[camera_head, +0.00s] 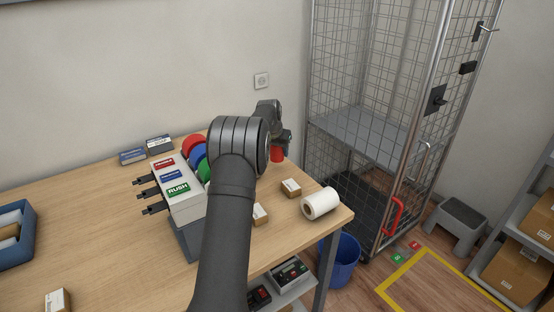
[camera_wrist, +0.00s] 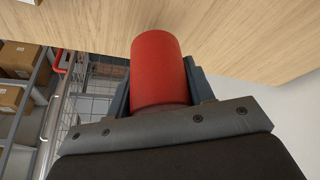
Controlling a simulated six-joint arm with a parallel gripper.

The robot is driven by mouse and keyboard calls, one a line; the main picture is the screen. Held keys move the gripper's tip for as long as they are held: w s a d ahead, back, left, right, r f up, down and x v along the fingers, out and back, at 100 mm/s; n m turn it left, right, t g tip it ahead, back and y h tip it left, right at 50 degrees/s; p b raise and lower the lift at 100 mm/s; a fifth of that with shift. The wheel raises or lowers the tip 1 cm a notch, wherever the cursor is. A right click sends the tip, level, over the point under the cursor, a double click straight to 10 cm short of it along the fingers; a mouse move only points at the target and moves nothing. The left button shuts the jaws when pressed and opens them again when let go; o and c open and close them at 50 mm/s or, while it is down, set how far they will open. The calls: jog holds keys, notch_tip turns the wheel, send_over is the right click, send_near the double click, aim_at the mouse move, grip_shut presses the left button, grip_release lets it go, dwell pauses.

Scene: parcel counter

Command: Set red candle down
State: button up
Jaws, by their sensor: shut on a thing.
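The red candle (camera_wrist: 160,68) is a plain red cylinder held between the fingers of my gripper (camera_wrist: 160,95) in the wrist view. My gripper is shut on it, with a finger on each side. In the head view the red candle (camera_head: 277,154) shows below my gripper (camera_head: 278,146), near the back right part of the wooden table (camera_head: 100,212). My arm hides part of the gripper there. I cannot tell whether the candle touches the table top.
A white roll (camera_head: 321,203) and a small box (camera_head: 291,187) lie near the table's right corner. A label dispenser (camera_head: 176,190) with coloured rolls stands left of my arm. A wire cage (camera_head: 365,110) stands beyond the right edge, with a blue bin (camera_head: 340,262) below.

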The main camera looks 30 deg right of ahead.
aim_at(277, 158)
jog(key=shift+w+f, duration=0.1)
jog(key=shift+f, duration=1.9)
jog(key=shift+f, duration=0.2)
jog(key=o, duration=1.1)
jog(key=shift+c, duration=0.2)
jog(key=shift+r, duration=0.1)
jog(key=v, duration=1.2)
jog(key=shift+r, duration=0.15)
